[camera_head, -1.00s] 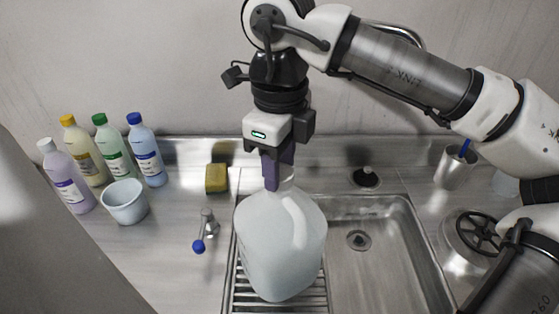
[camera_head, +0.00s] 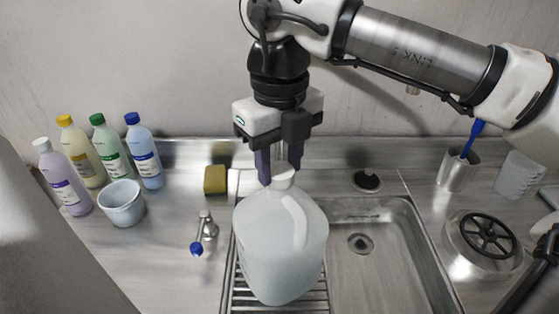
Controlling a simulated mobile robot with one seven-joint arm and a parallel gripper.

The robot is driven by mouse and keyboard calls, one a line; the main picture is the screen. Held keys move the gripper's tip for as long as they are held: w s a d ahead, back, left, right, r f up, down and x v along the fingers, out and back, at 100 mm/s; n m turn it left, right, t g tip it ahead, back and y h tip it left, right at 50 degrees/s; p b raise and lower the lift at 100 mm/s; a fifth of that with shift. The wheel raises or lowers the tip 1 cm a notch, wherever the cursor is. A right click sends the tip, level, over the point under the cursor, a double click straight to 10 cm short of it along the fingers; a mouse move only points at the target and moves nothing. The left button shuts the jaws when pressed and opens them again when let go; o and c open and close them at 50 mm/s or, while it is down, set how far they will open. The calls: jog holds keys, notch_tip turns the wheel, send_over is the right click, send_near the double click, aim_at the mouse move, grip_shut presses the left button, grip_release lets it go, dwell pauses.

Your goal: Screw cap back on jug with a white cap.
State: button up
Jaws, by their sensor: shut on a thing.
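The large translucent white jug (camera_head: 278,245) stands upright on the slatted drain rack. Its handle (camera_head: 296,220) faces the front right. The white cap (camera_head: 283,173) is at the top of the jug's neck, between the fingers. I cannot tell how tightly it sits. My gripper (camera_head: 280,168) points straight down over the neck, its two dark purple fingers shut on the cap from left and right.
The metal sink basin (camera_head: 370,270) is to the right of the jug. A yellow sponge (camera_head: 215,180), a blue-ended tap (camera_head: 205,230), a pale cup (camera_head: 121,203) and several bottles are on the left. A metal cup (camera_head: 457,168) and a handwheel (camera_head: 488,235) are on the right.

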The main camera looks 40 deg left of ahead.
jog(key=shift+f, duration=0.1)
jog(key=m+b, duration=0.1)
jog(key=m, duration=0.1)
jog(key=shift+f+m, duration=0.1)
jog(key=shift+m, duration=1.7)
jog(key=m, duration=0.5)
jog(key=shift+m+p, duration=0.4)
jog(key=o, duration=0.8)
jog(key=shift+o, duration=0.2)
